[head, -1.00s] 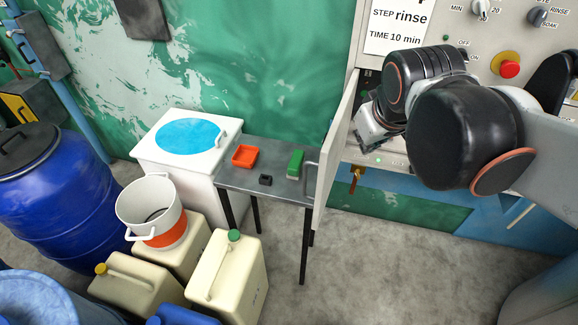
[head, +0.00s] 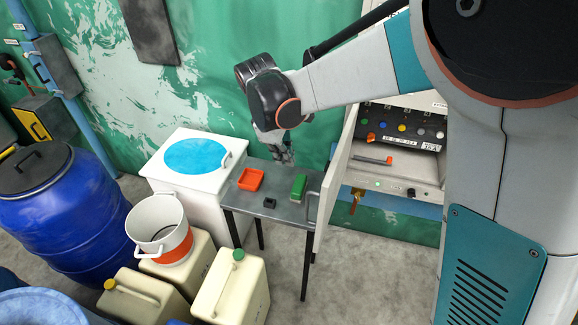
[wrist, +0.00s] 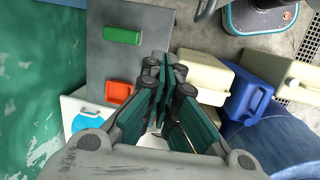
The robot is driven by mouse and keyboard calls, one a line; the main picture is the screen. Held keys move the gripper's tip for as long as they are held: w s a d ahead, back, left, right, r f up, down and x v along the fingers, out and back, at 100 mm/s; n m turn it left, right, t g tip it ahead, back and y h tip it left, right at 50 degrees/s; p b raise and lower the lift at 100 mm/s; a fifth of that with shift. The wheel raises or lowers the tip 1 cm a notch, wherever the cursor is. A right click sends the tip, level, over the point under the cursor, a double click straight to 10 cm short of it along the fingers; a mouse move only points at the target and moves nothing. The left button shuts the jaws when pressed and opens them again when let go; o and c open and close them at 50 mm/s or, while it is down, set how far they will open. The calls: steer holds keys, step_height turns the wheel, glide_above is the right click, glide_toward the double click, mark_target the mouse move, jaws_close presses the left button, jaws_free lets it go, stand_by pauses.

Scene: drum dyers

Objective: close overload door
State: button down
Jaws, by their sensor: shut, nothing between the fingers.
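The overload door (head: 333,165) is a pale panel hinged on the left side of the grey control cabinet. It stands open, swung out toward me, with a metal handle (head: 313,205) on its left face. Inside the opening is a dark strip with a row of coloured buttons (head: 402,128) and an orange-tipped lever (head: 375,160). My gripper (head: 285,158) is left of the door, over the back of the small table, pointing down and apart from the door. In the wrist view my gripper (wrist: 152,75) is shut and empty. The door is not clear in the wrist view.
The small grey table (head: 235,198) holds an orange tray (head: 250,179), a green block (head: 298,186) and a small black part (head: 269,203). Left of it are a white box (head: 165,160), cream jerrycans (head: 230,290), a bucket (head: 157,222) and a blue drum (head: 60,215).

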steer(key=s+a+f+n+g, duration=0.2)
steer(key=s+a, duration=0.2)
steer(key=s+d+f+b, duration=0.1)
steer(key=d+f+b, duration=0.1)
steer(key=d+f, duration=0.4)
steer(key=x, duration=0.3)
steer(key=shift+a+f, duration=0.3)
steer(key=shift+f, duration=0.1)
steer(key=shift+s, duration=0.1)
